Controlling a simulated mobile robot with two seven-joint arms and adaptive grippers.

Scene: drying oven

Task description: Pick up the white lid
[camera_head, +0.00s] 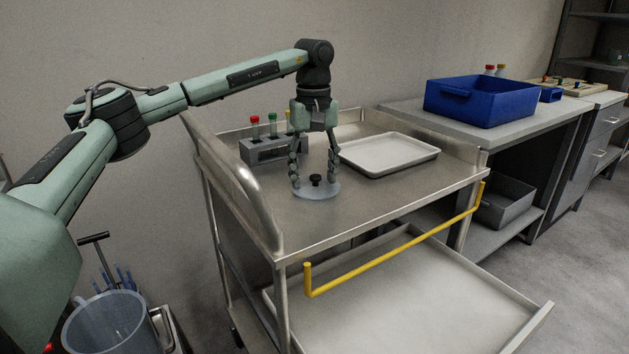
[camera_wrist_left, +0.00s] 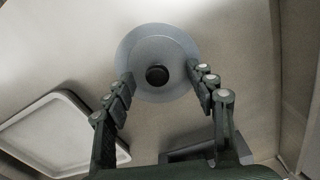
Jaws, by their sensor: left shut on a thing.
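The white lid (camera_head: 318,192) is a pale, round disc with a black knob in its middle, at the front of the steel cart's top. It also shows in the left wrist view (camera_wrist_left: 140,53), with the knob near its centre. My left gripper (camera_head: 315,181) points down over the lid, with one finger on each side of the knob. The fingers are shut on the lid near its rim, with space between them and the knob. I cannot tell whether the lid rests on the cart top or is slightly raised. My right gripper is not in view.
On the cart top (camera_head: 400,190), a grey rack (camera_head: 262,152) with capped tubes stands behind the gripper, and a pale tray (camera_head: 388,153) lies to the right. A yellow handle (camera_head: 395,250) runs along the cart's front. A blue bin (camera_head: 480,104) stands on the bench.

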